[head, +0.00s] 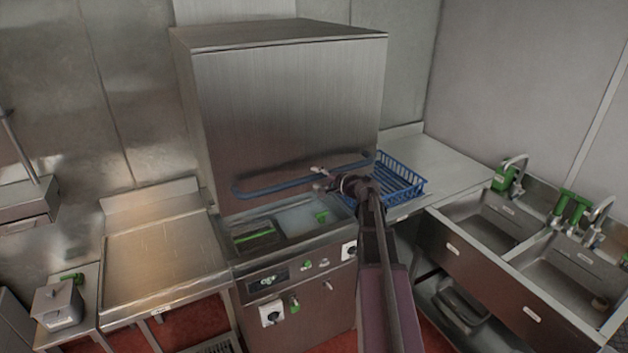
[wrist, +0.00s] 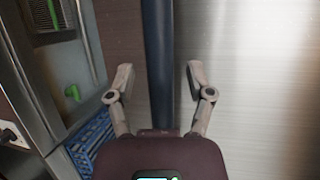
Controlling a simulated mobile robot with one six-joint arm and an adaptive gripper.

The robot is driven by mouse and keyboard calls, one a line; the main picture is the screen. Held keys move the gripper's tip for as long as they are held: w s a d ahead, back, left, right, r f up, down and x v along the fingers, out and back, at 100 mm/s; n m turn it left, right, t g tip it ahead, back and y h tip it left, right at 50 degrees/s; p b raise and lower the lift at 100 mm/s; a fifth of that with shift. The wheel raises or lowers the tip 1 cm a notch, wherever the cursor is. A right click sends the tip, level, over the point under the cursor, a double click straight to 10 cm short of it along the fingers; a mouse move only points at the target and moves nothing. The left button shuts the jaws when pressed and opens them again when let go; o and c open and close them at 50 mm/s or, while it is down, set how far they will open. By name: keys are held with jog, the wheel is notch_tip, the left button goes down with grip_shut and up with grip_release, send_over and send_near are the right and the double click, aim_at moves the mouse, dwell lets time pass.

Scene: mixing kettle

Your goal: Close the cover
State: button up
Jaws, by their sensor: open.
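The cover (head: 290,105) is a large steel box-shaped hood. It stands raised, and the wash bay (head: 295,220) shows below its lower edge. A long blue handle bar (head: 270,188) runs across the front of the cover near its bottom. My gripper (head: 317,179) is at the handle bar, right of its middle, with the fingers open. In the wrist view the handle bar (wrist: 158,60) passes between the two spread fingers of my gripper (wrist: 160,70). I see gaps on both sides of the bar, and cannot tell its depth between the fingers.
A blue rack (head: 400,181) sits on the steel counter (head: 455,165) to the right, near my arm. Sinks (head: 490,230) with green-handled taps stand further right. A steel table (head: 160,255) is to the left. The control panel (head: 290,280) is below the bay.

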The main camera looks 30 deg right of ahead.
jog(key=shift+w+a+f, duration=0.15)
jog(key=shift+w+a, duration=0.15)
jog(key=shift+w, duration=0.3)
grip_shut()
notch_tip(320, 180, down, 28)
jog(key=b, duration=2.8)
jog(key=shift+s+f, duration=0.1)
jog(key=shift+s, duration=0.1)
grip_release()
jog(key=shift+w+f, duration=0.15)
